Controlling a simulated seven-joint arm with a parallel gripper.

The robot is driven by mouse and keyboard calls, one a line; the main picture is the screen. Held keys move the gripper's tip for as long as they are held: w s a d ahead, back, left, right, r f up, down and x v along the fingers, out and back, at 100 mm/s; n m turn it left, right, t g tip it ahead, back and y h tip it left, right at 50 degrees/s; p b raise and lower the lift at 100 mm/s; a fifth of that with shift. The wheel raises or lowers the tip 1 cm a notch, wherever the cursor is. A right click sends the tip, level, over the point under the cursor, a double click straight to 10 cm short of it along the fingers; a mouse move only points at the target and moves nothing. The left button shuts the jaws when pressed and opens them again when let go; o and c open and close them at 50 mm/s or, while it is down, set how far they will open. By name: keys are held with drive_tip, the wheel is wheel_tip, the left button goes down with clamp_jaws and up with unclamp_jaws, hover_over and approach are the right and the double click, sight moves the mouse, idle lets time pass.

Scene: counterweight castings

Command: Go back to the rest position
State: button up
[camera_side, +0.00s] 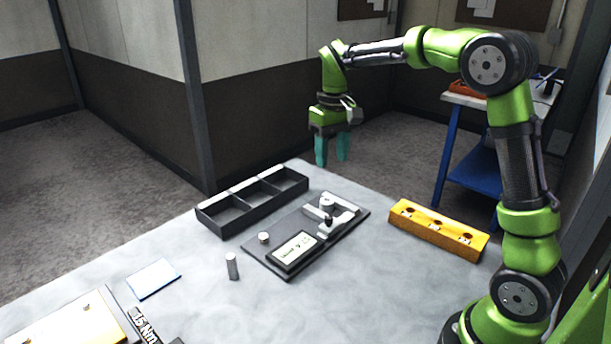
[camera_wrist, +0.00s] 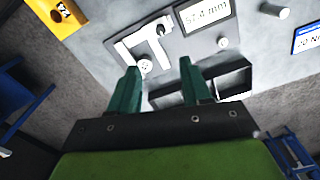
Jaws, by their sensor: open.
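My gripper (camera_side: 332,161) hangs in the air with its two teal fingers pointing down, beyond the far end of the table and well above it. The fingers are apart with nothing between them; the wrist view also shows the open gripper (camera_wrist: 159,68). Below it on the table (camera_side: 200,283) lies a dark measuring plate (camera_side: 268,262) with a white clamp-like device and a display. The display (camera_wrist: 207,14) seems to read 57.4 mm in the wrist view. A black tray (camera_side: 225,228) with three compartments stands beside the plate and looks empty.
A yellow block (camera_side: 438,228) with several holes lies right of the plate. A small metal cylinder (camera_side: 232,266) stands left of the plate; another short one (camera_side: 264,238) is on it. A blue-edged card (camera_side: 153,279) lies further left. A blue cart (camera_side: 470,172) stands behind.

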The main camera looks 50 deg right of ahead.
drive_tip(key=shift+r, duration=0.15)
drive_tip(key=s+a+r+t+y, duration=0.1)
drive_tip(key=s+a+t, duration=0.2)
drive_tip(key=s, duration=0.6)
drive_tip(key=s+a+r+m+t+y, duration=0.1)
drive_tip(key=s+a+t, duration=0.3)
drive_tip(key=s+a, duration=0.4)
drive_tip(key=shift+s+a+r, duration=0.15)
drive_tip(key=shift+s, duration=1.05)
